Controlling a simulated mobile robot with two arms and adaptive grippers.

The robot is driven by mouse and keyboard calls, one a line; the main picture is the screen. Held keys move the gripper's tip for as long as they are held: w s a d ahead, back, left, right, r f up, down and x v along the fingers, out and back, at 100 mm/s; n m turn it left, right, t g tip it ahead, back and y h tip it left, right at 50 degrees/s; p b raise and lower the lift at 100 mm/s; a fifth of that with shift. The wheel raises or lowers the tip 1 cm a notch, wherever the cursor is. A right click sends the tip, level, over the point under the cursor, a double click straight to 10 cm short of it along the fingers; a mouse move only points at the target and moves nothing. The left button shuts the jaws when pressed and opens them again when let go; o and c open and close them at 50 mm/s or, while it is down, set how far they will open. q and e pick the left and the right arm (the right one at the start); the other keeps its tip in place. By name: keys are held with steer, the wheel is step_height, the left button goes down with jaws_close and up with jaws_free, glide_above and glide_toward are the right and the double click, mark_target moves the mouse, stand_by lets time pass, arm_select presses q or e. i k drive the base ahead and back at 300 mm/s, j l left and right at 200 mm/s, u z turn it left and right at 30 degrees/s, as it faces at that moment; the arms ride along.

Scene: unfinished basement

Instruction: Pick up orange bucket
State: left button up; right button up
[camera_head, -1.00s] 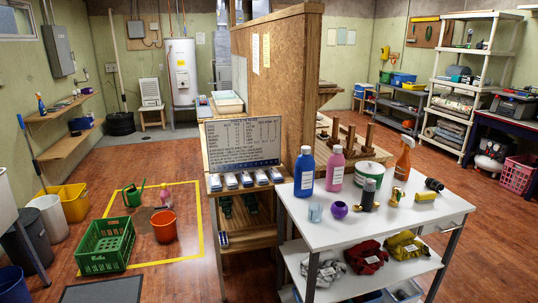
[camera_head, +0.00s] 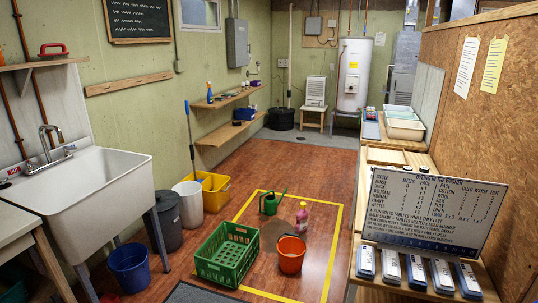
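The orange bucket (camera_head: 291,254) stands upright on the wooden floor, inside a yellow taped outline (camera_head: 338,232). A green crate (camera_head: 227,254) stands just left of it. A pink bottle (camera_head: 302,218) stands close behind it, and a green watering can (camera_head: 271,203) is farther back to the left. A dark patch (camera_head: 272,233) lies on the floor behind the bucket. Neither of my grippers shows in the head view.
A bench with a sign board (camera_head: 432,215) stands close on the right. A sink (camera_head: 80,195), a blue bucket (camera_head: 129,267), a dark bin (camera_head: 166,222), a white bin (camera_head: 190,205) and a yellow mop bucket (camera_head: 214,191) line the left. Floor toward the back is clear.

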mark_target(291, 249)
steer(key=i+j, duration=0.15)
steer(key=i, duration=0.35)
steer(key=i+j+u, duration=0.1)
steer(key=i, duration=0.4)
steer(key=i+j, duration=0.2)
steer(key=i, duration=0.3)
